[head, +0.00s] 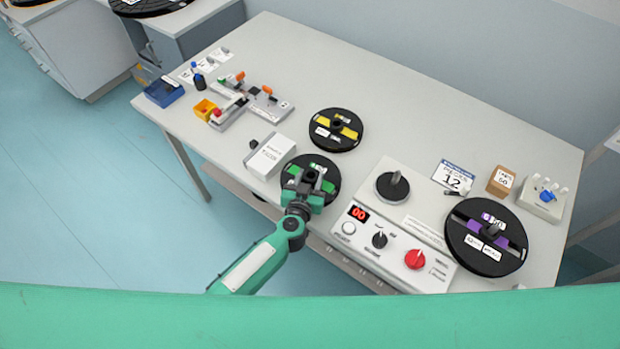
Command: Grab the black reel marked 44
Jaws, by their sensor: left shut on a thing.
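Three black reels lie on the table. One with green bands (329,193) is near the front edge, one with a yellow band (349,116) is behind it, and a larger one with a purple band (467,253) is at the right. Their white labels are too small to read, so I cannot tell which is marked 44. My left gripper (311,181) is over the middle of the green-banded reel and shut on its hub, hiding part of it. The reel appears to be at table level; I cannot tell if it is lifted. My right gripper is not in view.
The rewind station (390,225) with an empty spindle plate, red display and knobs stands right of the green-banded reel. A white box (270,157) is close on its left. The back middle of the table (420,115) is clear.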

